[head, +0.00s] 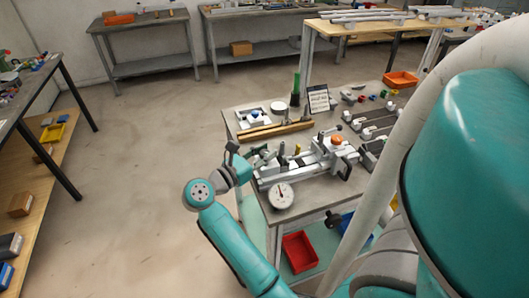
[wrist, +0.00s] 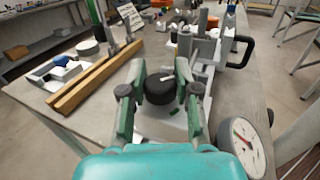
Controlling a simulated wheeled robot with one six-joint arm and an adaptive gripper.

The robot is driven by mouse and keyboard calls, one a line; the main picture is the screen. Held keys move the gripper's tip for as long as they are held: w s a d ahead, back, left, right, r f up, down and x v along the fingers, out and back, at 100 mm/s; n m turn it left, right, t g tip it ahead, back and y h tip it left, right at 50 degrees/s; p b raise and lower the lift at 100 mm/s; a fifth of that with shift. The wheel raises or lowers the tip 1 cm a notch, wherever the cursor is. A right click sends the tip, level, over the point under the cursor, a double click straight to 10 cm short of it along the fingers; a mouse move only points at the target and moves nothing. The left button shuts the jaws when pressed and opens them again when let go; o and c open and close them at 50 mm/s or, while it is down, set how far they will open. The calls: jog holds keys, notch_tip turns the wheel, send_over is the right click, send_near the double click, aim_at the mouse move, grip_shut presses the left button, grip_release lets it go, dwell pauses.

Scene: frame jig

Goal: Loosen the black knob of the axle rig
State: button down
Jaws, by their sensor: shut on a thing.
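The axle rig (head: 318,166) is a grey metal frame with clamps on the workbench in the head view. Its black knob (wrist: 161,91) is a short round cap with a small pale mark on top, in the middle of the wrist view. My gripper (wrist: 160,80) has its two green fingers on either side of the knob, shut on it. In the head view my gripper (head: 243,172) reaches the left end of the rig, and I cannot make out the knob there. A white round dial gauge (head: 281,195) is at the rig's near side; it also shows in the wrist view (wrist: 246,147).
Wooden bars (wrist: 95,82) lie left of the rig in the wrist view. A white block with a blue part (wrist: 58,72) stands beyond them. A black handle (wrist: 241,50) sticks out at the rig's right. A red bin (head: 300,252) is on the shelf below. The floor at left is clear.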

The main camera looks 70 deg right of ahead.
jog(key=n+t+h, duration=0.1)
jog(key=n+t, duration=0.1)
jog(key=t, duration=0.1)
jog(key=n+t, duration=0.2)
jog(key=t, duration=0.2)
jog(key=shift+s+n+h, duration=0.1)
jog(key=shift+n+h, duration=0.3)
jog(key=shift+n+t, duration=1.2)
jog(key=shift+t, duration=0.8)
jog(key=shift+n+t, duration=0.3)
jog(key=shift+t, duration=0.1)
jog(key=c, duration=0.8)
grip_release()
jog(key=shift+a, duration=0.15)
jog(key=shift+r+v, duration=0.1)
jog(key=shift+v, duration=2.85)
jog(key=shift+r+v, duration=0.15)
jog(key=shift+v, duration=2.8)
